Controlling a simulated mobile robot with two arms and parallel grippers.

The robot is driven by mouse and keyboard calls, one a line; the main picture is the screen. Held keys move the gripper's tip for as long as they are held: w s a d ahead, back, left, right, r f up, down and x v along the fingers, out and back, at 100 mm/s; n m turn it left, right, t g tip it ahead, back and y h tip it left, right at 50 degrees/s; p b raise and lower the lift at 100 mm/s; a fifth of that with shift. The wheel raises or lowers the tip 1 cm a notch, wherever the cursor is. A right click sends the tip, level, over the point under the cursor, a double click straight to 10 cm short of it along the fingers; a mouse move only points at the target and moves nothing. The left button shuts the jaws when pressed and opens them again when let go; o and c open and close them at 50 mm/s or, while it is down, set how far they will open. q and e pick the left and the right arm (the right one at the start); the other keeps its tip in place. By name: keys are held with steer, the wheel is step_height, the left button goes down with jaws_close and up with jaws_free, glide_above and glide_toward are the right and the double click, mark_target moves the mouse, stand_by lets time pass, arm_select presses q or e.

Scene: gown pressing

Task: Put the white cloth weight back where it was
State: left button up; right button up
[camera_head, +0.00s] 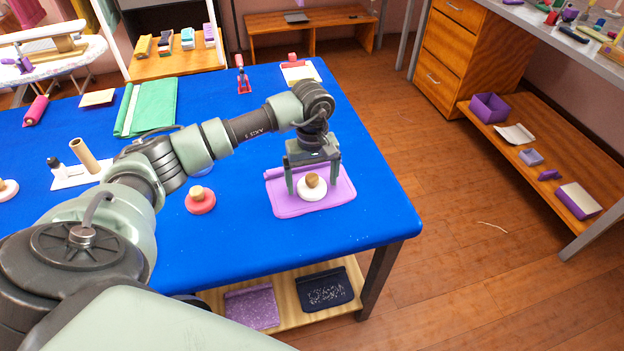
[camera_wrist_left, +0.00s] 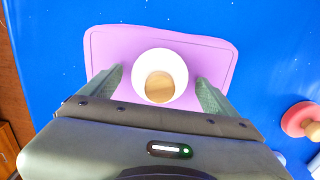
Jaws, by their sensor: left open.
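The white cloth weight (camera_head: 312,193) is a round white disc with a wooden knob. It sits on a folded purple cloth (camera_head: 285,206) near the right end of the blue table. My left gripper (camera_head: 313,188) is directly above it with its fingers open on either side of the weight. In the left wrist view the weight (camera_wrist_left: 160,76) lies between the two open fingers (camera_wrist_left: 160,90), with gaps on both sides, on the purple cloth (camera_wrist_left: 110,45). My right gripper is not in view.
A red weight with a wooden knob (camera_head: 200,200) stands left of the purple cloth. Another white weight (camera_head: 7,189) is at the far left edge. A green folded cloth (camera_head: 147,107), a white holder with a tan roll (camera_head: 85,165) and a red stapler-like tool (camera_head: 243,78) stand further back. Bare blue table surrounds the cloth.

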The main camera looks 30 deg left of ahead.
mark_target(312, 177)
arm_select(q)
steer(key=shift+r, duration=0.55)
step_height(312, 177, up, 11)
steer(key=b, duration=0.2)
steer(key=shift+s+f, duration=0.1)
